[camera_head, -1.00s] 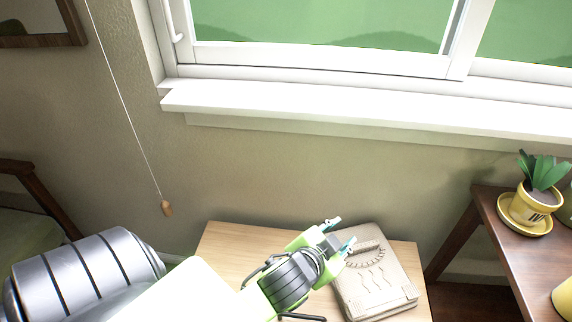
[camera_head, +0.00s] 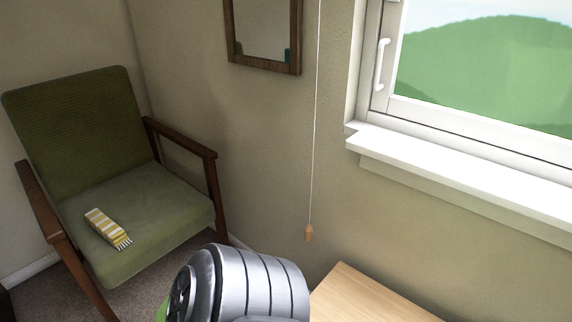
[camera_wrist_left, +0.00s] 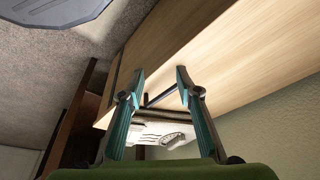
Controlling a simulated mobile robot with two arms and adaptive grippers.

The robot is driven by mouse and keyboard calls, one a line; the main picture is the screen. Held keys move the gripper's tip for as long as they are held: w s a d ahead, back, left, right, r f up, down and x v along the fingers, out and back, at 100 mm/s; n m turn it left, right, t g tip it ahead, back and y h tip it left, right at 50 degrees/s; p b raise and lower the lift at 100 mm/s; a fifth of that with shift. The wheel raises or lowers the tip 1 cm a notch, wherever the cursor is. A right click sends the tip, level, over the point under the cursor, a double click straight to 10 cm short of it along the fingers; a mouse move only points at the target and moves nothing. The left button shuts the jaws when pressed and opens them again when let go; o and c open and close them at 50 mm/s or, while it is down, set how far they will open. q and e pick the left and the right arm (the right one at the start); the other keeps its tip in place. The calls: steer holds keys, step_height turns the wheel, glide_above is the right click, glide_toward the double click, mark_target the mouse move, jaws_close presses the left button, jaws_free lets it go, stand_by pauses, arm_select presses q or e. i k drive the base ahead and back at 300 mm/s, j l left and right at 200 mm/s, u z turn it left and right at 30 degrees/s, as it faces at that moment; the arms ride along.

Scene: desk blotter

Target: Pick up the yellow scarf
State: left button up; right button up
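The yellow scarf (camera_head: 108,229), striped yellow and white with a fringed end, lies folded on the seat of the green armchair (camera_head: 150,205) at the left of the head view. In the left wrist view my left gripper (camera_wrist_left: 160,78) is open, its two teal fingers spread apart with nothing held between them. It is by the wooden desk (camera_wrist_left: 215,60), well away from the scarf. The scarf does not show in the left wrist view. My right gripper is not in view.
The wooden desk corner also shows at the bottom of the head view (camera_head: 365,298). A pale embossed book or folder (camera_wrist_left: 165,132) shows beyond my left fingers. A blind cord with a wooden pull (camera_head: 309,233) hangs by the window sill (camera_head: 460,180). Carpet lies around the chair.

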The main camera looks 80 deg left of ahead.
mark_target(108, 230)
steer(key=k+u, duration=0.1)
steer(key=u, duration=0.25)
steer(key=k+u, duration=0.15)
steer(key=u, duration=0.15)
steer(key=k+j+u, duration=0.1)
steer(key=u, duration=0.25)
steer(key=i+l+u, duration=0.15)
steer(key=u, duration=2.2)
steer(key=k+l+u, duration=0.1)
steer(key=l+u, duration=0.35)
